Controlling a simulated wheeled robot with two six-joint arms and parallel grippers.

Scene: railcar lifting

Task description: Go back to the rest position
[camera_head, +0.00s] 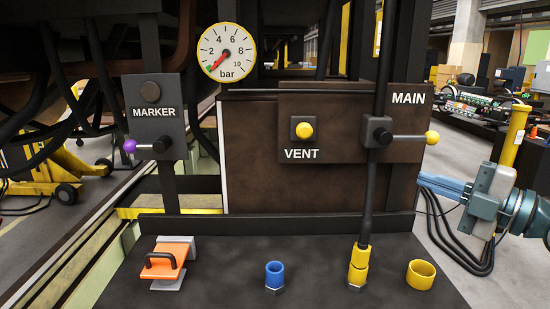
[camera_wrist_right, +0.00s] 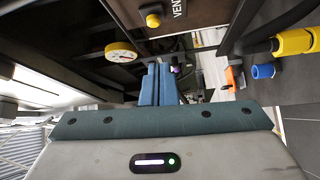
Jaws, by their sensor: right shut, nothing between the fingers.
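My right gripper (camera_head: 428,182) is at the right of the head view, its blue fingers pointing left. It is right of the panel and below the yellow-knobbed MAIN lever (camera_head: 410,138), apart from it. In the right wrist view the fingers (camera_wrist_right: 157,82) are together, with nothing between them. The MAIN lever points right, level. The purple-knobbed MARKER lever (camera_head: 148,146) points left, level. The yellow VENT button (camera_head: 304,130) sits between them. The gauge (camera_head: 227,50) needle points near the bottom of its scale. My left gripper does not show.
A dark ledge (camera_head: 222,282) holds an orange bracket (camera_head: 172,260), a blue fitting (camera_head: 275,274), a yellow ring (camera_head: 420,274) and a yellow coupling (camera_head: 358,267) with a black hose. Black cables (camera_head: 462,245) hang right of the ledge. A bench (camera_head: 480,118) stands behind at right.

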